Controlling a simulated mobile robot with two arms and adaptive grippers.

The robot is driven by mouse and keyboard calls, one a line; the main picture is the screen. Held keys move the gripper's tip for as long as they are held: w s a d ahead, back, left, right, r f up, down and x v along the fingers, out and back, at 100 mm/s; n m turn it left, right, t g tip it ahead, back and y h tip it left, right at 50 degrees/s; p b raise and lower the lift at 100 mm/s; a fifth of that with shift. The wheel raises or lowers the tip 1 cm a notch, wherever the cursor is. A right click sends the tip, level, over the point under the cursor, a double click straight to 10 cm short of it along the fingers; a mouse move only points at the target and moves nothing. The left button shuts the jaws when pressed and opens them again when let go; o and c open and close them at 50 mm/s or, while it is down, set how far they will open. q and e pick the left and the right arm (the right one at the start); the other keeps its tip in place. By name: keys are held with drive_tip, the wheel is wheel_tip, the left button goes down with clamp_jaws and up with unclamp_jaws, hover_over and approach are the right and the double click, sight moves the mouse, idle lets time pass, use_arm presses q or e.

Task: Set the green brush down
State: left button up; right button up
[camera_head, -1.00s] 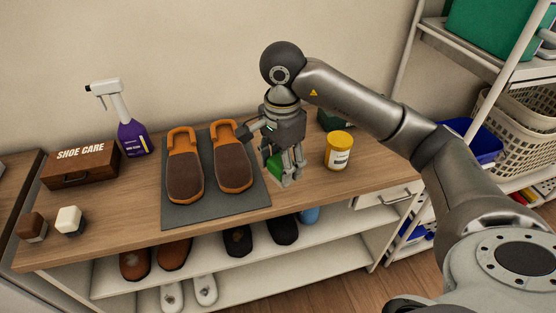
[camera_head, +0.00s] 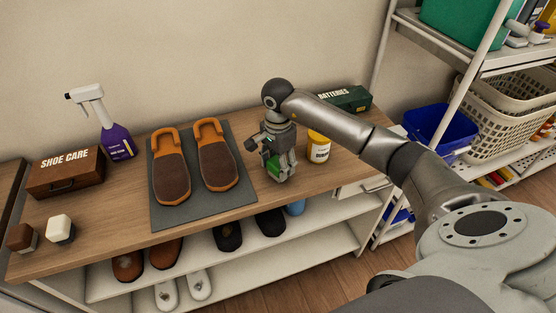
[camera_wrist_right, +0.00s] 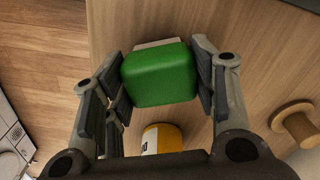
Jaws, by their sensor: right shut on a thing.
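The green brush (camera_head: 271,164) is held in my right gripper (camera_head: 281,177), over the wooden bench top between the grey mat and the yellow-lidded jar. In the right wrist view the brush (camera_wrist_right: 160,77) sits between the two fingers of the gripper (camera_wrist_right: 163,72), with a pale strip along its far edge. The fingers are shut on its sides. The brush is close to the bench top (camera_head: 243,222); I cannot tell whether it touches. My left gripper is not in view.
The jar (camera_head: 318,149) stands close right of the gripper. A pair of brown slippers (camera_head: 171,172) lies on the grey mat (camera_head: 195,221) to the left. A green batteries box (camera_head: 347,99) is behind. A spray bottle (camera_head: 117,142) and shoe care box (camera_head: 66,172) are far left.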

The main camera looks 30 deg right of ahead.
drive_tip(key=shift+f+b, duration=0.2)
drive_tip(key=shift+b, duration=0.1)
drive_tip(key=o, duration=1.1)
drive_tip(key=shift+r, duration=0.1)
drive_tip(key=shift+c, duration=0.2)
drive_tip(key=shift+r+p, duration=0.2)
drive_tip(key=shift+p, duration=0.15)
wheel_tip(320, 180, up, 10)
drive_tip(key=shift+r+b, duration=0.2)
drive_tip(key=shift+b, duration=1.05)
drive_tip(key=shift+r, duration=0.75)
